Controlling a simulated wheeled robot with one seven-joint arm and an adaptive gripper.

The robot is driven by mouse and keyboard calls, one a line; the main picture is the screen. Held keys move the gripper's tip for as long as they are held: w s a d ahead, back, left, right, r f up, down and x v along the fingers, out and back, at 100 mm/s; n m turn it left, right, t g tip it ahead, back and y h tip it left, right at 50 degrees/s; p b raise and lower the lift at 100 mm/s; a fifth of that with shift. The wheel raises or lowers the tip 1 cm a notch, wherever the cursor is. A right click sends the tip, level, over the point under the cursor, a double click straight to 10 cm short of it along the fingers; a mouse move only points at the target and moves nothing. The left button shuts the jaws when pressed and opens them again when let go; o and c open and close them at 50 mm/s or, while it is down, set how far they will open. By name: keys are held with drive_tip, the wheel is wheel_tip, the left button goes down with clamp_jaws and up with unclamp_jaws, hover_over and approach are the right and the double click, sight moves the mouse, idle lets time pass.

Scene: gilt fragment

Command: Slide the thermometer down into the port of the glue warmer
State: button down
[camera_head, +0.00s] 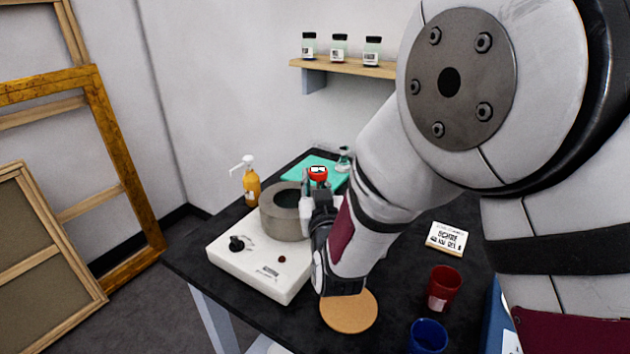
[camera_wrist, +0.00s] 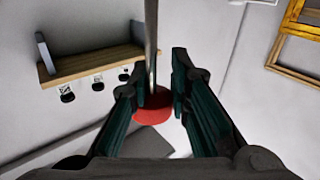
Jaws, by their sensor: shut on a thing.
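The thermometer has a red round head (camera_head: 318,173) that shows just above my gripper (camera_head: 318,190) in the head view. In the wrist view its red head (camera_wrist: 153,108) and grey stem (camera_wrist: 151,40) lie between the fingers of my gripper (camera_wrist: 160,95), which is shut on it. The glue warmer has a white base (camera_head: 262,262) with a black knob and a grey round pot (camera_head: 284,215). My gripper is at the pot's right side. The port and the stem's lower end are hidden in the head view, so I cannot tell whether they meet.
An orange pump bottle (camera_head: 251,187) stands behind the warmer, near a green mat (camera_head: 300,172). A cork disc (camera_head: 349,311), a red cup (camera_head: 443,287), a blue cup (camera_head: 428,337) and a sign card (camera_head: 446,238) are on the dark table. A shelf (camera_head: 345,67) holds jars.

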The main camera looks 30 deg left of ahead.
drive_tip(key=shift+f+b, duration=1.45)
drive_tip(key=shift+f, duration=0.75)
drive_tip(key=c, duration=1.4)
unclamp_jaws()
drive_tip(key=shift+r, duration=0.1)
drive_tip(key=v, duration=1.2)
